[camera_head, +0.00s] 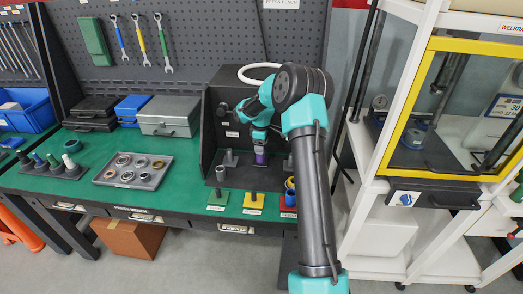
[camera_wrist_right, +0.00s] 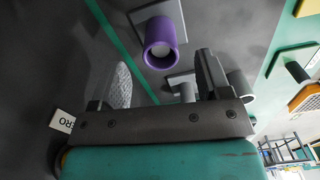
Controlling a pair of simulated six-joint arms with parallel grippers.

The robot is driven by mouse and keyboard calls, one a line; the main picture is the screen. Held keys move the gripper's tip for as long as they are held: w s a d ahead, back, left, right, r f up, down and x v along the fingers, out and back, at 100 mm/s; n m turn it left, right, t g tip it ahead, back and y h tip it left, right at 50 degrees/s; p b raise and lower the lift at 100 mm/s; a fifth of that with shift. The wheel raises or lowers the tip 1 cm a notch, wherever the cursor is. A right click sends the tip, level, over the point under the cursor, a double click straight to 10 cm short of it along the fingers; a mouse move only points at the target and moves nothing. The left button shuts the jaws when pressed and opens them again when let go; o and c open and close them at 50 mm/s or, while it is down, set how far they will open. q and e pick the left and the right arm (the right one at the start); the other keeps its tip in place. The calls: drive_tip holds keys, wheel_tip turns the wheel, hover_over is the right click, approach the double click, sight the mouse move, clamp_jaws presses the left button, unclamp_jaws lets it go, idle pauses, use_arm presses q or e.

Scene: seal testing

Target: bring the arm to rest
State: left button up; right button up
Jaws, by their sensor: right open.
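My right arm (camera_head: 313,190) reaches over the workbench from the right, bent at a high elbow. Its gripper (camera_head: 261,138) points down inside the dark press stand, just above a purple sleeve (camera_head: 261,155). In the right wrist view the fingers (camera_wrist_right: 165,82) are spread wide and hold nothing. The purple sleeve (camera_wrist_right: 160,45) shows there on a grey post with a square base, beyond the fingertips and between them in the picture. The exact gap to it is hard to tell. My left gripper is in no view.
Grey posts (camera_head: 221,173) stand near the gripper. Green (camera_head: 218,198), yellow (camera_head: 254,202) and red stands line the bench's front edge. A tray of rings (camera_head: 133,170) lies left. The press stand's side wall (camera_head: 206,135) rises close by. A yellow-framed cabinet (camera_head: 408,85) stands right.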

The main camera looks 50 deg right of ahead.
drive_tip(key=shift+r, duration=1.4)
drive_tip(key=shift+a, duration=0.1)
